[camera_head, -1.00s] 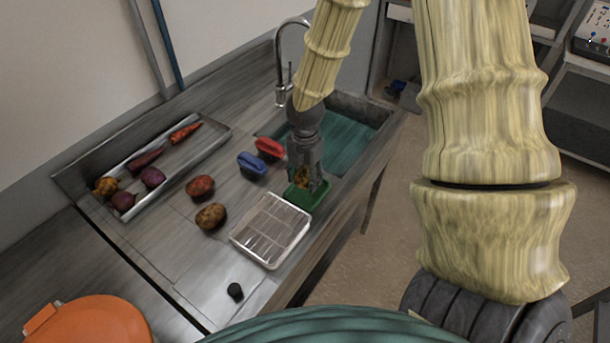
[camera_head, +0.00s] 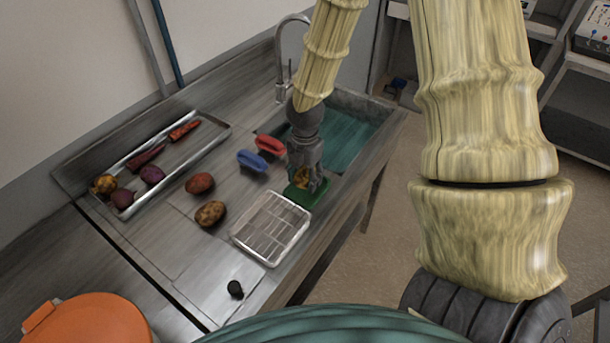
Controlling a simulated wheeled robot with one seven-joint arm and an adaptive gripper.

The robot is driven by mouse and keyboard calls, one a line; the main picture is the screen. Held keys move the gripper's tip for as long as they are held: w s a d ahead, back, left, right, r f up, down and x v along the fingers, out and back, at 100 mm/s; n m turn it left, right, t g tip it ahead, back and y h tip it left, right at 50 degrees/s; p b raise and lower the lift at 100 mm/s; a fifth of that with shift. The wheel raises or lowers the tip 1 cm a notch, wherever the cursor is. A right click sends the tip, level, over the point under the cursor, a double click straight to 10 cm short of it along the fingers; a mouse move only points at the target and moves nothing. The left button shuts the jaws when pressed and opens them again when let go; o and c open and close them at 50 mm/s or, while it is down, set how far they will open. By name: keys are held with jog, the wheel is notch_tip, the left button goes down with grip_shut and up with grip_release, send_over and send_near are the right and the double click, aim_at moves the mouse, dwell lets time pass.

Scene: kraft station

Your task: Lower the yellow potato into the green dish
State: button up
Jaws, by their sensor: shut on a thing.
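The yellow potato (camera_head: 301,178) is between the fingers of my gripper (camera_head: 307,180), which is shut on it. The gripper points down over the green dish (camera_head: 308,196), close to the counter's front edge. The potato is low at the dish; I cannot tell whether it touches the dish floor. The fingers hide part of the potato and the back of the dish.
A brown potato (camera_head: 211,214) and a red one (camera_head: 199,183) lie further left. A metal tray (camera_head: 215,136) holds vegetables. The sink (camera_head: 345,135) is at right.

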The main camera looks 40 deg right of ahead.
aim_at(305, 184)
jog(key=shift+f+b, duration=0.85)
jog(key=shift+f, duration=0.9)
dwell(1.3)
jog(key=o, duration=1.3)
jog(key=shift+c, duration=0.2)
jog(key=shift+r, duration=0.1)
jog(key=shift+r, duration=5.9)
